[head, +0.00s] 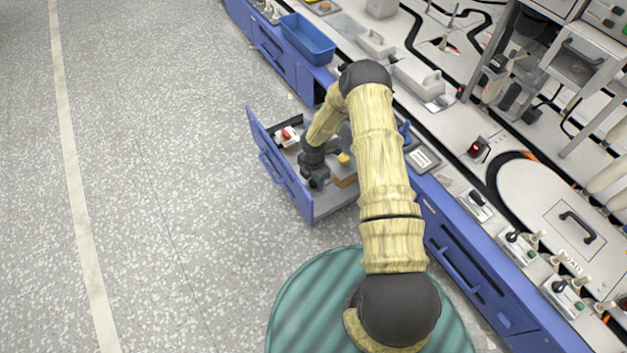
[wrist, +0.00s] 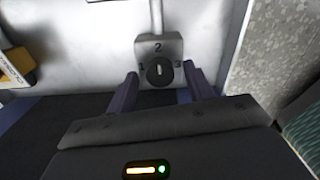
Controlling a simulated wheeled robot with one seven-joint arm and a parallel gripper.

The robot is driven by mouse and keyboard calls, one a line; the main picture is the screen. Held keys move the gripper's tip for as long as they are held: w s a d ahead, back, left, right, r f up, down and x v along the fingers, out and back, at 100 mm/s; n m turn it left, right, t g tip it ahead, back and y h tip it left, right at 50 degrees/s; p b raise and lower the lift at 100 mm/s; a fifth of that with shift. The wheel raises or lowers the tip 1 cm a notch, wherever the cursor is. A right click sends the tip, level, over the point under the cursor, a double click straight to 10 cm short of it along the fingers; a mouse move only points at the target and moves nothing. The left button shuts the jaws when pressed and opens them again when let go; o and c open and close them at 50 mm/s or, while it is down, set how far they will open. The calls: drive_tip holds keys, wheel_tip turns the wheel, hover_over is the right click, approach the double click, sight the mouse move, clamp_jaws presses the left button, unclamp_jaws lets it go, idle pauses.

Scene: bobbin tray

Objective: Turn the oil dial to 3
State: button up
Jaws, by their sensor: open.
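The oil dial (wrist: 159,72) is a round black knob on a small grey plate (wrist: 172,46) marked 1, 2 and 3, seen in the wrist view. Its white pointer line stands about upright, toward the 2. My gripper (wrist: 160,76) is open, with one dark finger on each side of the knob, near the 1 and the 3. I cannot tell whether the fingers touch it. In the head view my gripper (head: 316,180) reaches down into the open blue drawer (head: 283,178), and I cannot make out the dial there.
The drawer also holds a red-topped item (head: 288,134) and a block with a yellow part (head: 344,159). The drawer wall (wrist: 236,50) rises close on the right in the wrist view. A blue bin (head: 308,40) stands on the bench. The floor left of the drawer is clear.

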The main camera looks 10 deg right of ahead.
drive_tip(key=c, duration=1)
drive_tip(key=shift+o, duration=0.2)
drive_tip(key=shift+r+m, duration=0.1)
drive_tip(key=shift+m, duration=0.2)
drive_tip(key=m+p, duration=0.2)
drive_tip(key=m, duration=0.1)
drive_tip(key=shift+r+p, duration=0.1)
drive_tip(key=shift+p, duration=0.3)
drive_tip(key=m+p, duration=0.2)
drive_tip(key=m, duration=0.2)
drive_tip(key=shift+m, duration=0.3)
drive_tip(key=m+p, duration=0.1)
drive_tip(key=m, duration=0.3)
drive_tip(key=shift+p, duration=0.35)
drive_tip(key=shift+w+m+p, duration=0.1)
drive_tip(key=shift+m+p, duration=0.25)
drive_tip(key=shift+m, duration=1.55)
drive_tip(key=shift+f, duration=0.2)
